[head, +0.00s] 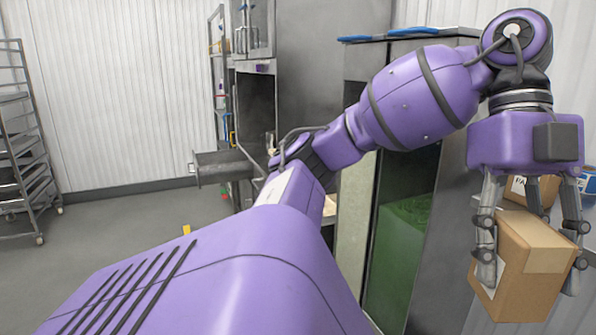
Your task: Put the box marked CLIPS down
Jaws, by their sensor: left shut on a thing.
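My left gripper (530,266) is at the right side of the head view, pointing down. Its fingers are shut on a brown cardboard box (538,252), which it holds slightly tilted. A white label shows on the box's left face, partly behind a finger, and I cannot read CLIPS on it. The underside of the box is near the picture's lower edge, and I cannot tell whether it touches anything. My right gripper is not in view.
Behind the held box are another cardboard box (516,188) with a partly hidden label and a blue container (589,183). A tall grey cabinet with a green lower part (397,262) stands left of them. A wheeled rack (24,150) is far left; the floor (115,232) between is open.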

